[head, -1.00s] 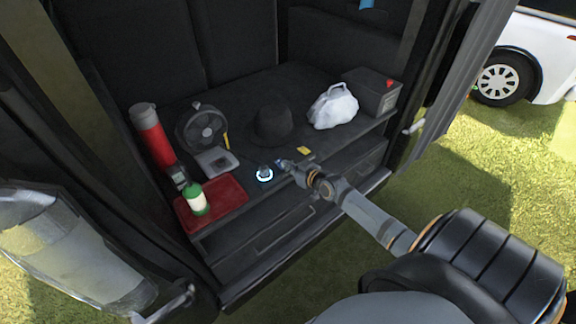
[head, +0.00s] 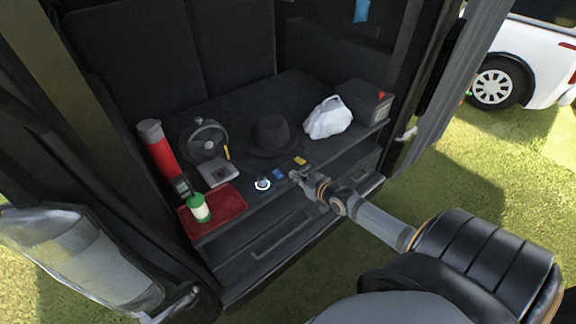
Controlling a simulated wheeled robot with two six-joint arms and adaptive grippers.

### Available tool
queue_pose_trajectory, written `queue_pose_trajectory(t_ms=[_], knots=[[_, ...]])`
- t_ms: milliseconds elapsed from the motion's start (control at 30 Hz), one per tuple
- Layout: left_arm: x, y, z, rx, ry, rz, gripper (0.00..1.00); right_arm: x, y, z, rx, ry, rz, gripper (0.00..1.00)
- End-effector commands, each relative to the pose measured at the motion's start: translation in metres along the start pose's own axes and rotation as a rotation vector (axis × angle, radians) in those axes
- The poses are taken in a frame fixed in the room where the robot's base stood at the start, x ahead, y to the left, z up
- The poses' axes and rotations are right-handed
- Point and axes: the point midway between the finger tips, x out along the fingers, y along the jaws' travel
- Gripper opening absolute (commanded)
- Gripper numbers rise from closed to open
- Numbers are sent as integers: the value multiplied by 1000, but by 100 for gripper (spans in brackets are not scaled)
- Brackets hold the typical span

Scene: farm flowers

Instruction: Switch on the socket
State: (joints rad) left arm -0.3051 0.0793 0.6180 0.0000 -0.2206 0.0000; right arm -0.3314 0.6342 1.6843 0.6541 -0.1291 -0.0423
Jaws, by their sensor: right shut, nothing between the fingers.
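A small round dark fitting with a bright ring (head: 262,184) sits on the front edge of the van's shelf. It may be the socket, but it is too small to be sure. A small blue piece (head: 278,174) lies just right of it, and a yellow piece (head: 300,160) is further right. My right gripper (head: 293,175) is shut and empty, its tip just right of the blue piece and apart from the ringed fitting. Whether the tip touches the shelf cannot be told. My left gripper is not in view.
On the shelf are a red tray (head: 228,207) with a green-and-white bottle (head: 199,208), a red cylinder (head: 157,150), a fan (head: 205,141), a black hat (head: 271,134), a white bag (head: 328,118) and a dark box (head: 362,101). Drawers (head: 285,233) are below.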

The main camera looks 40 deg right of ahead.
Motion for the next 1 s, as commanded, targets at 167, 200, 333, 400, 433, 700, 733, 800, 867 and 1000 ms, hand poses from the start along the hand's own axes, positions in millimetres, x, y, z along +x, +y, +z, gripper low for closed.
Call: queue_pose_trajectory(t_ms=[167,200,333,400,433,700,733,800,867,1000], knots=[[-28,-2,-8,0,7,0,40,-32,0,3,1,-2,0,0],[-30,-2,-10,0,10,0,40,-35,0,5,1,-3,0,0],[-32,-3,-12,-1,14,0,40,-41,0,9,2,-1,0,0],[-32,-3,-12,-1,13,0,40,-42,0,10,2,0,0,0],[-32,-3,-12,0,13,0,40,-42,0,10,2,0,0,0],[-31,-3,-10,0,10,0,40,-41,0,11,2,0,0,0],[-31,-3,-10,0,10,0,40,-41,0,10,2,0,0,0],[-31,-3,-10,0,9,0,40,-41,0,10,2,1,0,0],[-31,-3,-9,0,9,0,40,-41,0,10,2,0,0,0],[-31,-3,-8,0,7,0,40,-41,7,29,2,-31,24,0]])
